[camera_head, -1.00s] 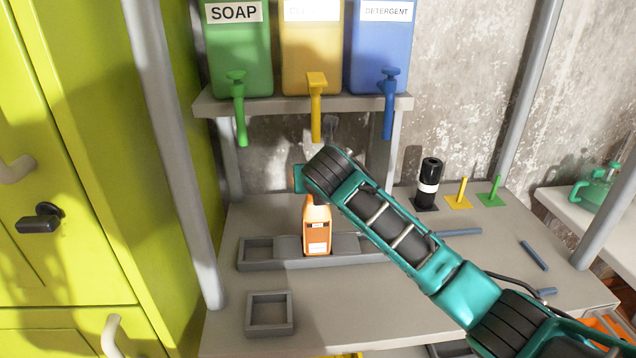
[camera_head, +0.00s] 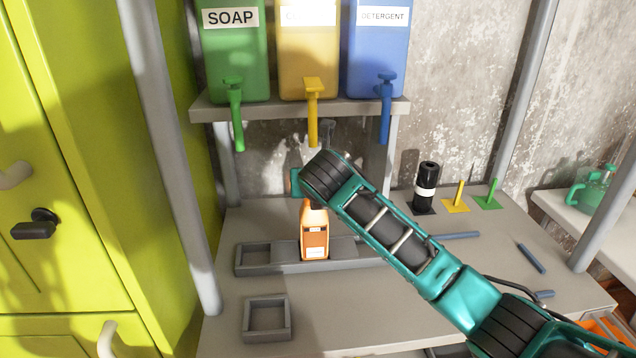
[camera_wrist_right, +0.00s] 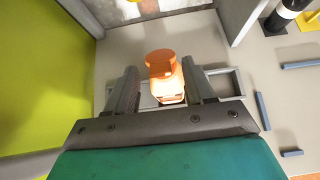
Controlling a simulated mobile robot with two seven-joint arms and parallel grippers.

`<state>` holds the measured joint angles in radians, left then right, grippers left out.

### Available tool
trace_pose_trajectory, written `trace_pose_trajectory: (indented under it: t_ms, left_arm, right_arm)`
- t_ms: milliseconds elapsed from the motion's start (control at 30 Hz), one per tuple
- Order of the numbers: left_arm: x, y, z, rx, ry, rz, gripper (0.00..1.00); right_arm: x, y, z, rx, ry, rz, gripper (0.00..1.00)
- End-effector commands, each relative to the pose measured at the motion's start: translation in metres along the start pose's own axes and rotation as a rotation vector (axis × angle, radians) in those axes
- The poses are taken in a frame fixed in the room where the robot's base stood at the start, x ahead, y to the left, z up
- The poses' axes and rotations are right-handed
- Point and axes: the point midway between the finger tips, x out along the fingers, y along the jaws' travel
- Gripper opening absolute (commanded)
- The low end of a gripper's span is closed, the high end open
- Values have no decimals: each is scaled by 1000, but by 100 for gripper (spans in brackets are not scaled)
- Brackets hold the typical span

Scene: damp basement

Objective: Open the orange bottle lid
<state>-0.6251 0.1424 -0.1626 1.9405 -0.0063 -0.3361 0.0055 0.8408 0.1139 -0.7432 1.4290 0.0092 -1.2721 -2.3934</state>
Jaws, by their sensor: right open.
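The orange bottle (camera_head: 315,238) stands upright in the grey tray (camera_head: 268,271) on the bench. Its upper part is partly hidden by my right arm in the head view. In the right wrist view the bottle's orange lid (camera_wrist_right: 160,62) shows between the two fingers of my right gripper (camera_wrist_right: 158,88). The fingers are spread with a gap on both sides of the bottle, and the gripper is empty. In the head view my right gripper is hidden behind its own wrist. My left gripper is not in view.
Green soap (camera_head: 233,50), yellow (camera_head: 309,48) and blue detergent (camera_head: 377,48) dispensers hang above on a shelf (camera_head: 290,108). A small square grey frame (camera_head: 267,336) lies in front. A black bottle (camera_head: 426,186) stands at the right. A yellow-green cabinet (camera_head: 70,180) borders the left.

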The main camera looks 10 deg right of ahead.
Motion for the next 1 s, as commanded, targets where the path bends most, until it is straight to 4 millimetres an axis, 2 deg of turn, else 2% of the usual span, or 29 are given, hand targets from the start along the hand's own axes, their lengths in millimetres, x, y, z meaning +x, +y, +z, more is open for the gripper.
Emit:
trace_pose_trajectory:
  t_ms: [600,800,1000]
  left_arm:
    - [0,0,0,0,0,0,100]
    - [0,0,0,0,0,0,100]
    - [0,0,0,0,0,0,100]
  right_arm:
    - [-104,0,0,-1,-3,1,53]
    - [-120,0,0,-1,0,0,53]
    - [-122,0,0,0,0,0,53]
